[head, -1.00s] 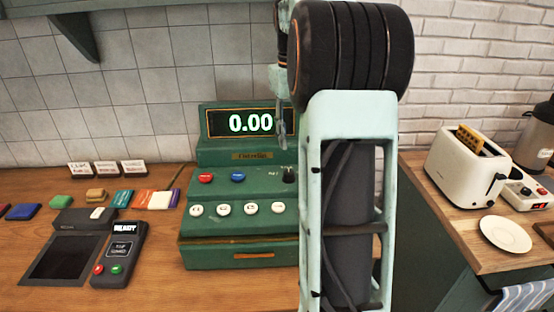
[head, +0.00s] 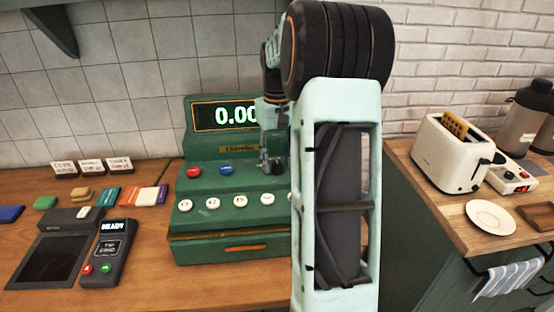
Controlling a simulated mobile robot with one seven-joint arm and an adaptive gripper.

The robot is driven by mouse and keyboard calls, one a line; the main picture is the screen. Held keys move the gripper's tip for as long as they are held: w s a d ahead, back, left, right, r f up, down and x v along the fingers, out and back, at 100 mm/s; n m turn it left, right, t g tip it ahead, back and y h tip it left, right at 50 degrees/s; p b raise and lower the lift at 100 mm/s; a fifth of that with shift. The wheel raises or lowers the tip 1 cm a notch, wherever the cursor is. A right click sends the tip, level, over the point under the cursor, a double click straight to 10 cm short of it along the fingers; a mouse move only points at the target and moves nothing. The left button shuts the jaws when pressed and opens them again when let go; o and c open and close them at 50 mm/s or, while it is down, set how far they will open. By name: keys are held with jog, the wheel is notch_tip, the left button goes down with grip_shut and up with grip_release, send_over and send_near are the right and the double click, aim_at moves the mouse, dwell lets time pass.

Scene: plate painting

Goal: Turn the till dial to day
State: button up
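The green till (head: 224,213) stands on the wooden counter, its display (head: 222,117) lit and partly hidden by my arm. The dial (head: 278,168) is a small dark knob on the till's sloped face, right of the red button (head: 194,171) and blue button (head: 225,169). My gripper (head: 265,164) points down right at the dial, overlapping its left side in the head view. I cannot tell whether it touches the dial or how far apart its fingers are. The marks around the dial are not readable, and its setting cannot be made out.
A card reader (head: 104,254) showing READY and a dark flat pad (head: 47,262) lie left of the till. Several coloured blocks and small signs (head: 91,167) stand behind them. A toaster (head: 452,152) and a plate (head: 490,217) are on the right counter.

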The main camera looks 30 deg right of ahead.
jog(key=shift+c, duration=0.4)
grip_shut()
jog(key=m+p, duration=0.1)
jog(key=m, duration=0.3)
jog(key=shift+m, duration=0.3)
jog(key=m, duration=0.4)
jog(key=shift+p, duration=0.4)
jog(key=shift+m, duration=0.3)
jog(key=shift+o, duration=0.4)
grip_release()
